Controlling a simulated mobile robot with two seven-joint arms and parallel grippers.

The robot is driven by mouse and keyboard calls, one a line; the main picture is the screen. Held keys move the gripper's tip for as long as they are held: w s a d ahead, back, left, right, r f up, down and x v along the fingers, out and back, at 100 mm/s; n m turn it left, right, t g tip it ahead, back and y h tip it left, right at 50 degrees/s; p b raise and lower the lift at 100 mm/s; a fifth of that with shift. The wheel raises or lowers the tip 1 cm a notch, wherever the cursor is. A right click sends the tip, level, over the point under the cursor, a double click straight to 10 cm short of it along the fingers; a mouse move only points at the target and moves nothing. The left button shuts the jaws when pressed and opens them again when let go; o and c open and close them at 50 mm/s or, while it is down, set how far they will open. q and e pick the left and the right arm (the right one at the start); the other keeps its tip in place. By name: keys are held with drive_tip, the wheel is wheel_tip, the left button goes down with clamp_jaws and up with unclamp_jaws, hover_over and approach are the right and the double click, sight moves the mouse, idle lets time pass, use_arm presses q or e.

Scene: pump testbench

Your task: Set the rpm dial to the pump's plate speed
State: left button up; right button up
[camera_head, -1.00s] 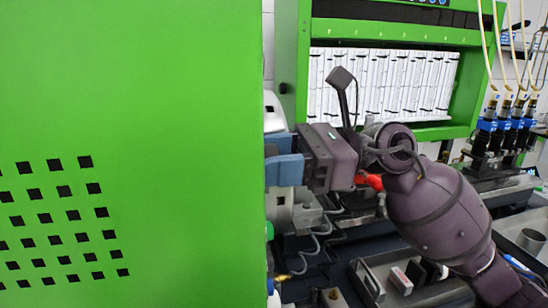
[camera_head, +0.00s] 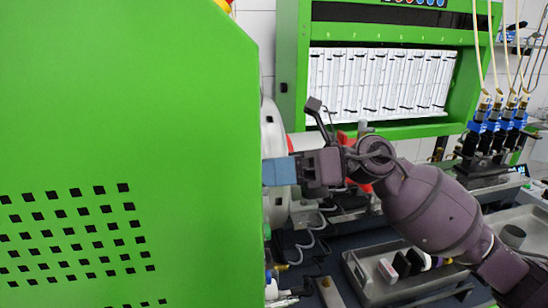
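My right gripper (camera_head: 278,172) reaches in from the right with its blue fingertips at the edge of the large green panel (camera_head: 130,150). The tips are partly cut off by the panel, so whether they are open or shut, or touch anything, cannot be told. A pale rounded part (camera_head: 274,132), possibly of the pump or its drive, shows just behind the panel edge. A red part (camera_head: 348,142) shows behind my wrist. I cannot make out the rpm dial or a pump plate with a readable speed. My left gripper is not in view.
A green frame holds a row of white graduated tubes (camera_head: 380,82) at the back. Injectors with blue collars (camera_head: 490,127) stand at the right. A grey tray (camera_head: 378,285) with small items lies below my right arm. The green panel blocks the left half.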

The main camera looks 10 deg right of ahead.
drive_tip(key=m+p, duration=0.4)
drive_tip(key=m, duration=0.1)
drive_tip(key=shift+r+p, duration=0.1)
drive_tip(key=shift+p, duration=0.3)
drive_tip(key=shift+m+p, duration=0.55)
drive_tip(key=shift+m, duration=0.25)
drive_tip(key=shift+m+p, duration=0.4)
drive_tip(key=shift+m, duration=0.1)
use_arm(q)
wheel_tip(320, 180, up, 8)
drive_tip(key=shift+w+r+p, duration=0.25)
drive_tip(key=shift+p, duration=0.1)
use_arm(e)
drive_tip(key=shift+f+m, duration=0.2)
drive_tip(key=shift+m, duration=0.2)
drive_tip(key=o, duration=0.9)
drive_tip(key=shift+a, duration=0.1)
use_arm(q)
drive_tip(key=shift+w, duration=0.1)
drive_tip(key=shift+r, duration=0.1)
